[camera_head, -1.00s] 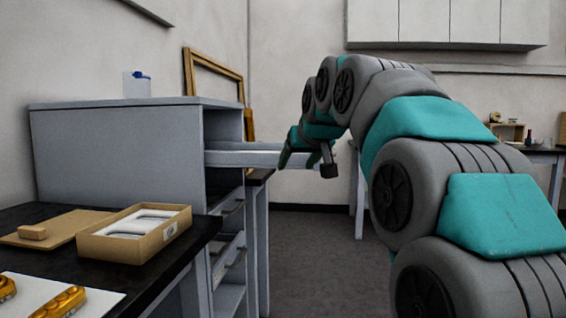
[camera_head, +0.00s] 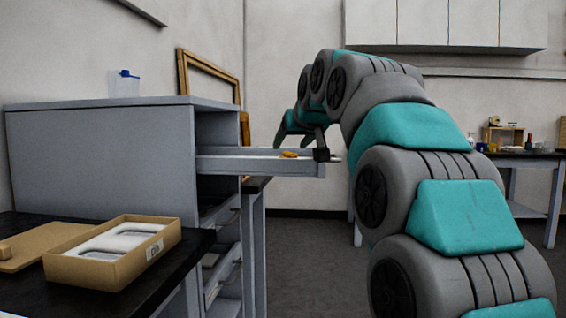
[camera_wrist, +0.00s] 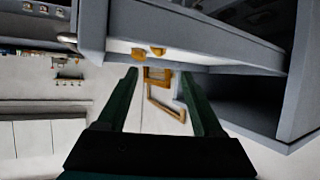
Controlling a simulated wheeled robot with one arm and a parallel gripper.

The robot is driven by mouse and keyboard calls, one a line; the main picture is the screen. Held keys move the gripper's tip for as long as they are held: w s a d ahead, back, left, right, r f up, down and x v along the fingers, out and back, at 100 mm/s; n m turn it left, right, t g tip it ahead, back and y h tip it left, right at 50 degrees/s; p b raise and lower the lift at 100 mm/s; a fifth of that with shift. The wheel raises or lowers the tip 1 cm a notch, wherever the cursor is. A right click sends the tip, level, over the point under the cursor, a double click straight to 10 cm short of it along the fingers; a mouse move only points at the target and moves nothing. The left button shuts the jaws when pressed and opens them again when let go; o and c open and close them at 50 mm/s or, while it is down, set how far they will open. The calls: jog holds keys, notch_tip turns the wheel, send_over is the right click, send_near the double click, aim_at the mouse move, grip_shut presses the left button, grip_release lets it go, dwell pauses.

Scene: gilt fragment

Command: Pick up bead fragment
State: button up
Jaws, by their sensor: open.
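A small gold-orange fragment (camera_head: 289,154) lies in the pulled-out grey drawer (camera_head: 262,168) in the head view. In the wrist view, two small gold pieces (camera_wrist: 138,53) (camera_wrist: 158,50) show on the drawer's pale floor; I cannot tell which is the bead fragment. The gap between fingertips and pieces is hard to judge.
The grey cabinet (camera_head: 95,155) stands left, with a clear container with a blue top (camera_head: 124,85) on it. A cardboard box with padded recesses (camera_head: 150,252) sits on the black table at lower left. A gold frame (camera_head: 183,75) leans behind.

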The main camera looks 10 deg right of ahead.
aim_at(285, 157)
jog(key=x, duration=0.7)
jog(key=shift+d+f, duration=0.15)
jog(key=shift+f, duration=0.15)
grip_shut()
dwell(0.4)
